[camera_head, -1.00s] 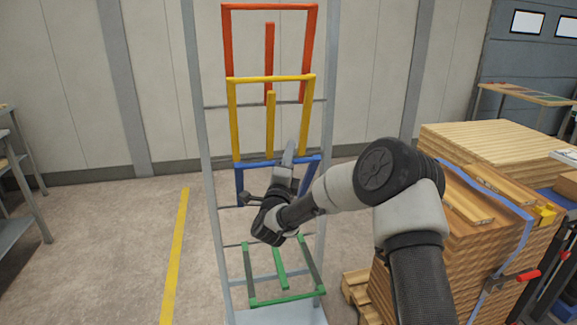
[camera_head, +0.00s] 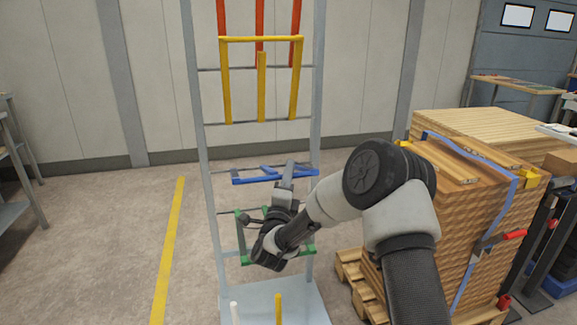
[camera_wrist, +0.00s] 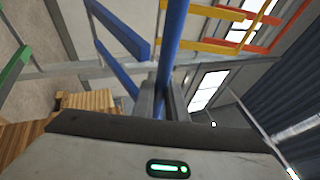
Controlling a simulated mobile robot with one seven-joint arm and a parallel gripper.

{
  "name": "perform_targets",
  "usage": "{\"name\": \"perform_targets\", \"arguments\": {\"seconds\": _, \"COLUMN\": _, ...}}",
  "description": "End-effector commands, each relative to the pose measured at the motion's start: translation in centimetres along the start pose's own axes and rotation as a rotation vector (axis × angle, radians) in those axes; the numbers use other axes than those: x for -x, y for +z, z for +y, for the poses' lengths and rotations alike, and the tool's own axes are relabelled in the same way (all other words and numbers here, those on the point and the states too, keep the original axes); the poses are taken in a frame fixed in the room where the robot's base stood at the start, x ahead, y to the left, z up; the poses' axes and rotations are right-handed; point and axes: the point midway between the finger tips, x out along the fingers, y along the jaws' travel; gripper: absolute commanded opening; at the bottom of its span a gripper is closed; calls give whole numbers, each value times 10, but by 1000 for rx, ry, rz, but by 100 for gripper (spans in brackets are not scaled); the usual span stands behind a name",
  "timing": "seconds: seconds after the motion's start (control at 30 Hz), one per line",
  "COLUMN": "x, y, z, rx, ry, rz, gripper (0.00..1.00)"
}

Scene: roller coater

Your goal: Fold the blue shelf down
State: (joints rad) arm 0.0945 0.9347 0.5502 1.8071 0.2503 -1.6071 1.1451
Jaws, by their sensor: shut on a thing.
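The blue shelf (camera_head: 248,180) is a bar frame on the grey rack. In the head view it lies out nearly flat towards me, between the yellow and green shelves. My gripper (camera_head: 288,168) is at its front bar, to the right of the middle. In the wrist view the blue front bar (camera_wrist: 172,45) runs down between the fingers of my gripper (camera_wrist: 165,100), which are shut on it. A blue side bar (camera_wrist: 120,30) shows to the left. My arm hides part of the rack below.
The yellow shelf (camera_head: 226,85) and red shelf (camera_head: 222,18) stand upright above. The green shelf (camera_head: 241,240) is below, partly behind my wrist. Stacked wooden boards (camera_head: 440,215) stand close on the right. The floor left of the rack is clear.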

Motion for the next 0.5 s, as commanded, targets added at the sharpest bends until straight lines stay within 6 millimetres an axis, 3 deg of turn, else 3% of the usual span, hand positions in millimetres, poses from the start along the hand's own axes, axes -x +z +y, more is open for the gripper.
{"name": "perform_targets", "arguments": {"seconds": 0.5, "x": 4, "y": -1, "z": 1, "rx": -3, "ry": -14, "rz": 2, "gripper": 0}}
